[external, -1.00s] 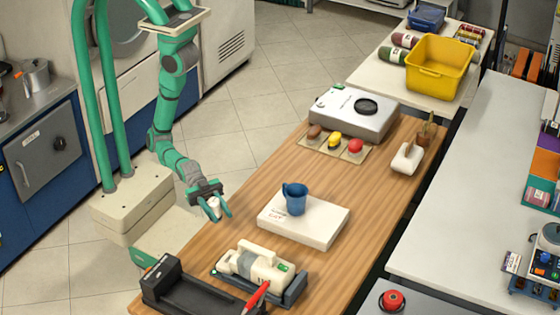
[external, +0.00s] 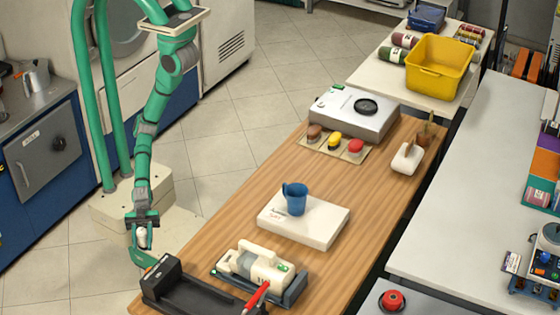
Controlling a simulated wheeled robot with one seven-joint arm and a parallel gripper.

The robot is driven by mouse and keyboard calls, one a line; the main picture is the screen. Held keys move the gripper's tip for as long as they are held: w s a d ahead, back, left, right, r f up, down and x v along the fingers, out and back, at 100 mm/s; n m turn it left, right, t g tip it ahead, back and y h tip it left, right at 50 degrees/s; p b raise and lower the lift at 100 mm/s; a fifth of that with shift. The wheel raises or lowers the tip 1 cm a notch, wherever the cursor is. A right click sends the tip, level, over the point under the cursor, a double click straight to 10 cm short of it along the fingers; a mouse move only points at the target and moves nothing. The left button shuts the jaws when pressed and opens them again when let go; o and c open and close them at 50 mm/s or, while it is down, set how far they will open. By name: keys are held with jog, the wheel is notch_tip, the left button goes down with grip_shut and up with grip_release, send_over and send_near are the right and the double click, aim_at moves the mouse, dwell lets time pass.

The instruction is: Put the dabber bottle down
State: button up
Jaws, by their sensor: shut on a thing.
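My gripper (external: 142,238) is at the lower left of the external view, off the left edge of the wooden table and close to the black tray device. It is shut on a small white bottle (external: 142,239), which I take to be the dabber bottle. The fingers partly cover the bottle, and it is held in the air. Its label and cap cannot be made out.
On the wooden table (external: 225,222) are a black tray device (external: 165,280), a cream handheld machine (external: 262,268), a white box (external: 310,232) bearing a blue jug (external: 295,198), and brown, yellow and red knobs (external: 334,140). Bare wood lies left of the white box.

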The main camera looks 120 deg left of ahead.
jog(key=w+a+f+n+t+y, duration=0.2)
jog(key=w+a+f+y, duration=0.1)
jog(key=w+a+f, duration=0.8)
jog(key=w+a+f+n+t+y, duration=0.2)
jog(key=w+a+f, duration=0.6)
jog(key=w, duration=0.5)
jog(key=w+a+n+t+y, duration=0.1)
jog(key=w+a+n+y, duration=0.1)
jog(key=a, duration=0.9)
jog(key=w+a+r+n+y, duration=0.1)
jog(key=a+y, duration=0.3)
jog(key=a, duration=0.7)
jog(key=w+a+r+n+t+y, duration=0.1)
jog(key=w+a+n+y, duration=0.2)
jog(key=a, duration=0.8)
jog(key=shift+w+a+r+t, duration=0.15)
jog(key=shift+w+a+t, duration=0.15)
jog(key=shift+w, duration=0.2)
jog(key=shift+d, duration=0.1)
